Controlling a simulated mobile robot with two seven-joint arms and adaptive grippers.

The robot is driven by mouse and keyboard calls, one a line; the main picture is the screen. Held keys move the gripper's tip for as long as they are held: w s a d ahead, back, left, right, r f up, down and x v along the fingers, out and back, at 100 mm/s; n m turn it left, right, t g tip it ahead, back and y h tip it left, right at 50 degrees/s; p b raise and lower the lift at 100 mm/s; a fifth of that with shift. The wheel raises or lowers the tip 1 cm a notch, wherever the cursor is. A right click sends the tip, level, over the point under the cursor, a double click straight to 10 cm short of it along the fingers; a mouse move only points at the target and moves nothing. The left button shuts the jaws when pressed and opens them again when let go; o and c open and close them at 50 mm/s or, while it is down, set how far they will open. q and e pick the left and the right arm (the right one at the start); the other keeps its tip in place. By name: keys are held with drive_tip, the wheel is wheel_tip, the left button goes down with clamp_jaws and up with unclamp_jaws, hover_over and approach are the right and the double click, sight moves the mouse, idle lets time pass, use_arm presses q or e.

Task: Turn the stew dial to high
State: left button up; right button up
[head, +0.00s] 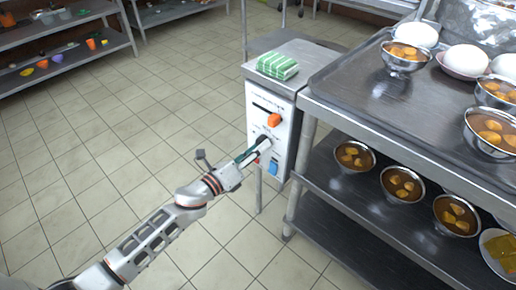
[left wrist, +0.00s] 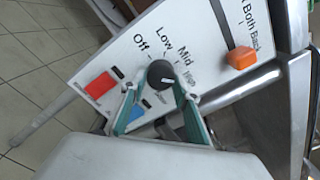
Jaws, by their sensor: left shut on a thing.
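The stew dial (left wrist: 160,73) is a round black knob with a pale mark on a white control panel (left wrist: 120,57), seen in the left wrist view. The labels Off, Low, Mid and High run in an arc around it. I cannot tell for sure which label the mark points to. My left gripper (left wrist: 161,88) has its two green-edged fingers on either side of the dial, shut on it. In the head view my left gripper (head: 261,146) reaches the front of the control box (head: 257,95) and hides most of the dial. My right gripper is not in view.
An orange slider knob (head: 274,119) sits above the dial. A red switch (left wrist: 100,85) and a blue switch (head: 273,168) are near the fingers. A green-striped cloth (head: 277,66) lies on the box. A metal table (head: 350,80) with bowls stands close at right; floor at left is clear.

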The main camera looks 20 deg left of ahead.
use_arm(q)
drive_tip(key=o, duration=1.1)
drive_tip(key=shift+c, duration=0.2)
drive_tip(key=v, duration=1.2)
